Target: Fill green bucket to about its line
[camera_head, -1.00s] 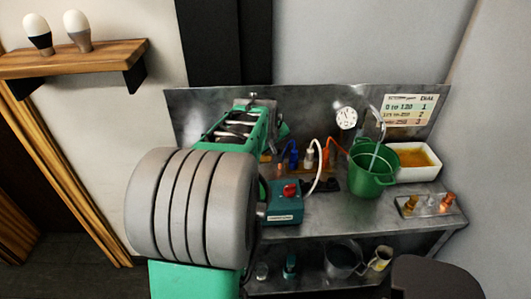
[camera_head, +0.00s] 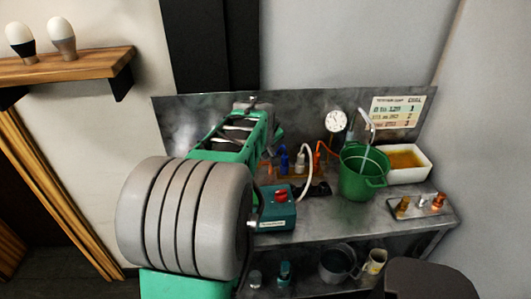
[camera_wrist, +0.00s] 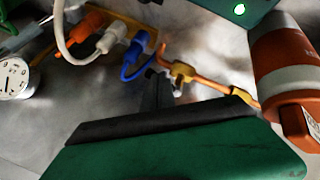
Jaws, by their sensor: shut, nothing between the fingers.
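The green bucket (camera_head: 352,183) stands upright on the metal bench at the right in the head view. A curved pale spout (camera_head: 368,122) hangs over it, and a thin pale streak runs down inside the bucket. I cannot make out the fill line or the liquid level. My gripper (camera_wrist: 158,88) shows in the wrist view as dark fingers, shut and empty, beyond a green body with a black edge. The fingertips are close to a copper pipe with a yellow fitting (camera_wrist: 182,72); I cannot tell whether they touch. The bucket is not in the wrist view.
A white tray of amber liquid (camera_head: 428,164) sits right of the bucket, behind a small plate of metal fittings (camera_head: 421,207). A teal box with a red knob (camera_head: 277,209) stands left. A dial (camera_head: 336,121) and coloured plugs (camera_wrist: 110,38) are near the back.

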